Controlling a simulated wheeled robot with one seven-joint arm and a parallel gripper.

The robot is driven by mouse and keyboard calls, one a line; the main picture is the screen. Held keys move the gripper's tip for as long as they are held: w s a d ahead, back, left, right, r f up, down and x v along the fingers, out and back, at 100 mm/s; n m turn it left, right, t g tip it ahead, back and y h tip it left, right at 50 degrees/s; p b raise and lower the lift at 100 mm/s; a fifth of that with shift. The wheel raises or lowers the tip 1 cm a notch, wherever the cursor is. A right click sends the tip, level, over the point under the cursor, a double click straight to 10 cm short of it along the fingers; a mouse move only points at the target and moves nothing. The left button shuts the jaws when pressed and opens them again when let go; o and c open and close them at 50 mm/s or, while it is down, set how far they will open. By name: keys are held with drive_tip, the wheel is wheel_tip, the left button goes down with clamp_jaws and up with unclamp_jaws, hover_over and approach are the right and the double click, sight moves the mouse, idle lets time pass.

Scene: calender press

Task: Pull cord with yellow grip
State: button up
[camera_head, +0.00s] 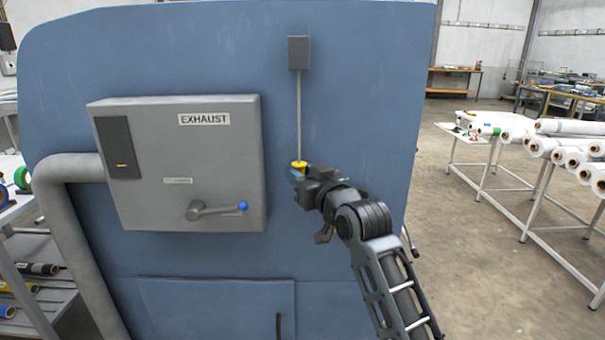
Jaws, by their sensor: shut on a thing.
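The cord (299,115) hangs straight down from a small dark grey box (299,52) on the blue machine panel. Its yellow grip (299,164) is at the lower end. My gripper (297,172) is at the grip, reaching in from the lower right, and is shut on it. The lower part of the grip is hidden by the gripper.
Left of the cord, a grey box (225,160) labelled EXHAUST sticks out from the blue panel (350,80), with a blue-tipped lever (220,210). A grey pipe (75,168) runs from its left side. White tables with rolls (560,150) stand at right.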

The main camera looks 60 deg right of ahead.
drive_tip(key=shift+r+p, duration=0.8)
drive_tip(key=shift+r, duration=0.1)
drive_tip(key=o, duration=1.1)
drive_tip(key=shift+s, duration=0.1)
drive_tip(key=shift+b+v, duration=1.1)
drive_tip(key=shift+v, duration=2.75)
drive_tip(key=shift+a, duration=0.1)
